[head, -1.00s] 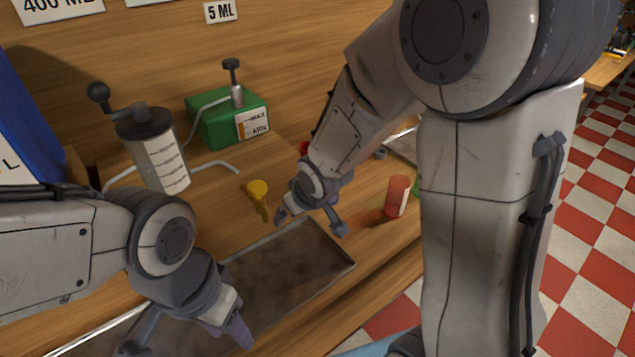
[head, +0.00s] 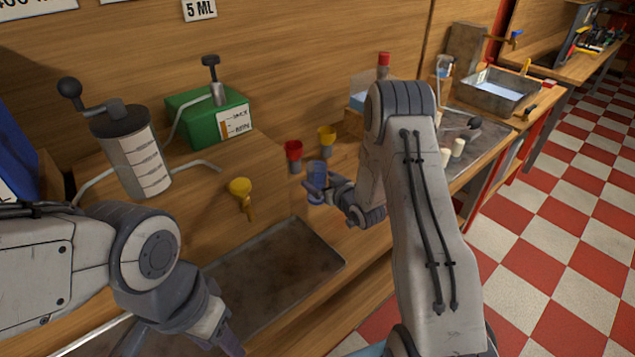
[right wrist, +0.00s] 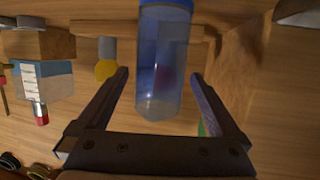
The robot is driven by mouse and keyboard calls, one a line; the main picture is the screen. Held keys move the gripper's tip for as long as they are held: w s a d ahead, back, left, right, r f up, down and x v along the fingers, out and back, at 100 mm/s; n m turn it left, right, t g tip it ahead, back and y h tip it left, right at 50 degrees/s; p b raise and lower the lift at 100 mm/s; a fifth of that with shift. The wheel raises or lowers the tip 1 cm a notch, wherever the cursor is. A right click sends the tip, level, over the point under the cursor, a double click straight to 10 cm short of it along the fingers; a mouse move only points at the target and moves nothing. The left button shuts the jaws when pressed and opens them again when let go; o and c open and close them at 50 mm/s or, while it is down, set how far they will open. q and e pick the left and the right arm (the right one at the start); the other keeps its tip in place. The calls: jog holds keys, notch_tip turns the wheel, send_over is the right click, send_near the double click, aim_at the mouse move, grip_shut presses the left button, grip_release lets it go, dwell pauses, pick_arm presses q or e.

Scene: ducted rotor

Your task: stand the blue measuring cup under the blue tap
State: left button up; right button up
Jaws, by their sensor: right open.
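The blue measuring cup (head: 317,171) is see-through and stands on the bench beside a red and a yellow cup. My right gripper (head: 314,190) is open at the cup. In the right wrist view the cup (right wrist: 162,65) lies between the two spread fingers of the gripper (right wrist: 160,78), with gaps showing on both sides. A small blue-handled tap (head: 516,34) shows on a wooden post at the far right; it looks like the blue tap. My left gripper (head: 180,340) is low at the left, its fingers apart and empty, partly cut off by the frame.
A red cup (head: 293,150) and a yellow cup (head: 327,137) stand close behind the blue cup. A metal basin (head: 497,92) holds water at the right. My right arm hides part of the bench.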

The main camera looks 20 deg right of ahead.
jog(key=shift+f+p+x, duration=0.2)
jog(key=shift+p+x, duration=0.15)
jog(key=shift+x, duration=1.1)
jog(key=shift+f+p+x, duration=0.2)
jog(key=shift+p+x, duration=0.15)
jog(key=shift+x, duration=1.1)
jog(key=shift+s+r, duration=0.1)
jog(key=shift+s, duration=0.05)
jog(key=c, duration=1.5)
